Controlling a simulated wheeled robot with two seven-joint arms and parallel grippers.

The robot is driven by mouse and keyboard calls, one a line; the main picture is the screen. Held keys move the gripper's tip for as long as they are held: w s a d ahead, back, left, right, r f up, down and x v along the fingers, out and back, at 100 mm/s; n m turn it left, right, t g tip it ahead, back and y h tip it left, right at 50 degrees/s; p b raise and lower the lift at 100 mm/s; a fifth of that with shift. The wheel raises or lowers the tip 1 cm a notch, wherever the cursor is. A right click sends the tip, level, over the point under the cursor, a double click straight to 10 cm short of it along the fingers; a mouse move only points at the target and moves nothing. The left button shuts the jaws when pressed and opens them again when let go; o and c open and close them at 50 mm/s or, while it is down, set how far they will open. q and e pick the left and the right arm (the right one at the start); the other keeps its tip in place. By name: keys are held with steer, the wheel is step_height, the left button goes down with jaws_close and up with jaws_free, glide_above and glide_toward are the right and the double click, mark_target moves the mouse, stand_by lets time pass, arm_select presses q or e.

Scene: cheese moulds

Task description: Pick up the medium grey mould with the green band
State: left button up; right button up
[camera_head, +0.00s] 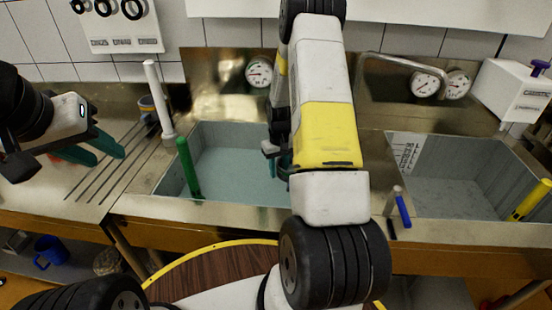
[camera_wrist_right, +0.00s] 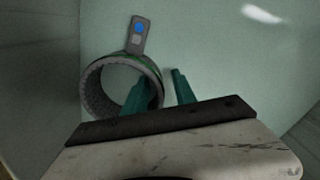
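A grey ring-shaped mould with a green band (camera_wrist_right: 97,77) is in the right wrist view, left of centre, in a pale blue-green basin. A grey tag with a blue dot (camera_wrist_right: 138,35) stands at its far rim. My right gripper (camera_wrist_right: 163,82) is open, one teal finger over the ring's opening and the other outside its right side. I cannot tell whether either finger touches the wall. In the head view my right gripper (camera_head: 277,158) is over the left basin, mostly hidden by my arm, and I cannot make out the mould. My left gripper (camera_head: 98,152) is open and empty over the left drainboard.
The left basin (camera_head: 225,135) has a green upright tube (camera_head: 188,168) at its front left edge. A white post (camera_head: 158,100) stands behind it. The right basin (camera_head: 450,175) has a blue-handled item (camera_head: 402,208) at its front rim and a yellow tube (camera_head: 530,200) at right.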

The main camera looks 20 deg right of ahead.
steer(key=shift+f, duration=0.2)
jaws_close()
stand_by(1.3)
